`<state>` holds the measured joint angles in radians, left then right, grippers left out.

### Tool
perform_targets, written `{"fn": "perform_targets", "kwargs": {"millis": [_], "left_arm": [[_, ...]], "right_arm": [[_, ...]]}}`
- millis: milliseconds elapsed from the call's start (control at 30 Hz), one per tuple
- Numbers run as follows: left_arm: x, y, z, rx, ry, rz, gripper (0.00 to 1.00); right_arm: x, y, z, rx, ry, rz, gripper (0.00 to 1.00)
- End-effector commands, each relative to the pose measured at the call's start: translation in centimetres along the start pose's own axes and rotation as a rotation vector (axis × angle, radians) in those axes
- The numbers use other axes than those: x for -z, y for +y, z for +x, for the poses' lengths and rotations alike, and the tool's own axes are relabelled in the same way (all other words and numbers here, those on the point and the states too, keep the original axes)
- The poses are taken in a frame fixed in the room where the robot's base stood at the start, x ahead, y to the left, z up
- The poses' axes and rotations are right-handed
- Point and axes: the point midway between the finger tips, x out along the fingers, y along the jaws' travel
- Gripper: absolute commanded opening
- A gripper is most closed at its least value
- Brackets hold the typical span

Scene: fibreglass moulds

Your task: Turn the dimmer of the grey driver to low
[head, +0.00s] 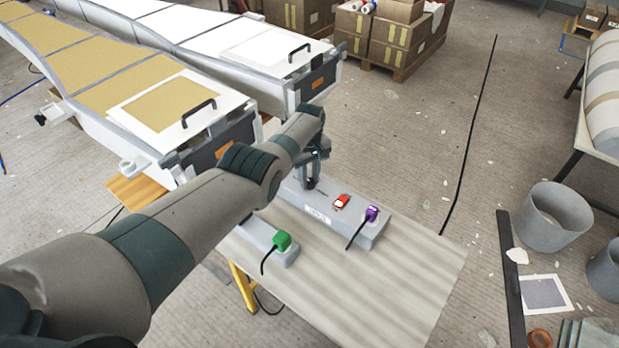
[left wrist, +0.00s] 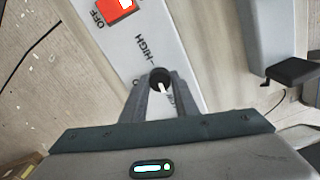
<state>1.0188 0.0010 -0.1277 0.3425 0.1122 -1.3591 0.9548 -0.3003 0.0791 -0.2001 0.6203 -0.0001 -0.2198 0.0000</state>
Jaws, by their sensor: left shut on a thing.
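The grey driver (head: 318,213) is a long grey box on the table. It carries a red switch (head: 341,202) and a purple plug (head: 371,214) with a black cable. My left gripper (head: 313,180) is at its far left end. In the left wrist view the fingers of my left gripper (left wrist: 159,88) are shut on the black dimmer knob (left wrist: 158,75). The knob's white mark points down the picture and slightly right, towards lettering partly hidden by a finger. The word HIGH is printed above the knob, and OFF beside the red switch (left wrist: 116,9). My right gripper is not in view.
A smaller grey block with a green plug (head: 282,240) lies left of the driver on the table (head: 390,280). The table's front and right parts are clear. Two long moulds with black handles (head: 198,113) stand behind. Grey buckets (head: 553,217) stand at the right.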

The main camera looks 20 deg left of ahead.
Motion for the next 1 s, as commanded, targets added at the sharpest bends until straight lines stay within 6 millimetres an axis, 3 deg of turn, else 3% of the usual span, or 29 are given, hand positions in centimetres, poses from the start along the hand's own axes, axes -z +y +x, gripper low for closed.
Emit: {"fn": "perform_targets", "kwargs": {"millis": [267,700,733,800,1000], "left_arm": [[0.09,0.08,-0.16,-0.002,0.002,-0.096,0.05],[0.09,0.07,-0.15,-0.002,0.002,-0.109,0.05],[0.09,0.06,-0.14,-0.002,0.002,-0.109,0.32],[0.09,0.06,-0.13,-0.001,0.002,-0.108,0.46],[0.05,0.02,-0.06,0.000,0.001,-0.108,0.46]], "right_arm": [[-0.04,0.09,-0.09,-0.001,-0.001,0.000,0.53],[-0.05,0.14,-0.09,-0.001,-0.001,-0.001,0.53],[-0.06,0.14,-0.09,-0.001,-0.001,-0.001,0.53],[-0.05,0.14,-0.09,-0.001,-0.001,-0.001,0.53],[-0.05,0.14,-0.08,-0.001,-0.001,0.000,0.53]]}}
